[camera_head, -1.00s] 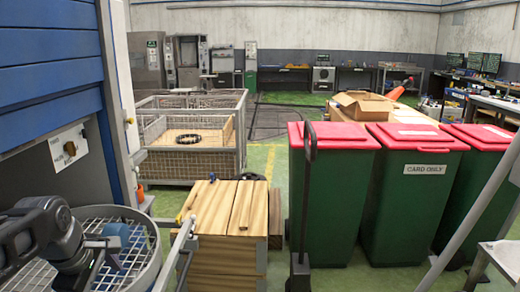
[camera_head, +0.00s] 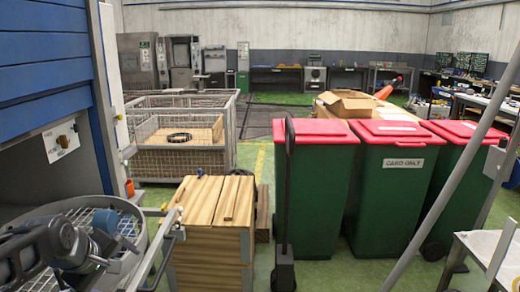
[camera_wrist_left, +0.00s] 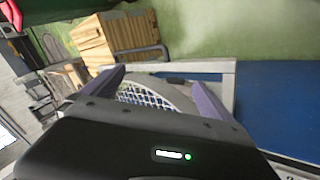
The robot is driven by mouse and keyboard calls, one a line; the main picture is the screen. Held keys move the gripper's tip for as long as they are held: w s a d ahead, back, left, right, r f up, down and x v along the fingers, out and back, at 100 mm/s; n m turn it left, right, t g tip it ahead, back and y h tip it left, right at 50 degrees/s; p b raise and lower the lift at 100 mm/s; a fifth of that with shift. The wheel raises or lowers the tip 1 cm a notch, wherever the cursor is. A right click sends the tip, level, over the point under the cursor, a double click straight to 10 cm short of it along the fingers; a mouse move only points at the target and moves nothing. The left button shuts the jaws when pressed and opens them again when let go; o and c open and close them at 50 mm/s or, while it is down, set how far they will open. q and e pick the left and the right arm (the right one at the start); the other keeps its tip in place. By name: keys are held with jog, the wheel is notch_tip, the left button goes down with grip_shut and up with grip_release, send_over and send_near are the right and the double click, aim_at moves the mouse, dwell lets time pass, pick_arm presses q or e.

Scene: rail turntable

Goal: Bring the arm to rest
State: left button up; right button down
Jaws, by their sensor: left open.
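My left arm enters the head view from the lower left. Its gripper (camera_head: 98,262) is over the white mesh inside a round grey ring (camera_head: 139,262). In the left wrist view the two purple-grey fingers of my left gripper (camera_wrist_left: 158,88) stand wide apart with nothing held between them. The white mesh (camera_wrist_left: 150,98) and part of the curved rim show beyond them. A blue block-like thing (camera_head: 105,220) appears just behind the gripper in the head view; I cannot tell what it rests on. My right gripper is not in view.
A blue slatted panel (camera_head: 45,65) rises close on the left. A wooden crate (camera_head: 212,225) stands right of the ring. A mesh cage (camera_head: 180,158) is behind. Green bins with red lids (camera_head: 390,185) stand right. Green floor shows between cage and bins.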

pick_arm(q)
jog(key=d+f+m+h+p, duration=0.1)
jog(key=d+f+m, duration=0.45)
jog(key=f, duration=0.75)
jog(key=d+f+m+h+p, duration=0.1)
jog(key=d+f+m+h, duration=0.15)
jog(key=d+f, duration=0.85)
jog(key=s+d+f+m+g, duration=0.1)
jog(key=s+d+f+g, duration=0.1)
jog(key=s+f, duration=0.3)
jog(key=s+d+f+m+g, duration=0.1)
jog(key=s+d+f, duration=0.4)
jog(key=s, duration=0.5)
jog(key=s+d+f+m+g+p, duration=0.1)
jog(key=s+d+f+g, duration=0.2)
jog(key=s+f, duration=0.4)
jog(key=shift+s+d+h, duration=0.25)
jog(key=shift+s+h, duration=0.1)
jog(key=shift+s, duration=0.5)
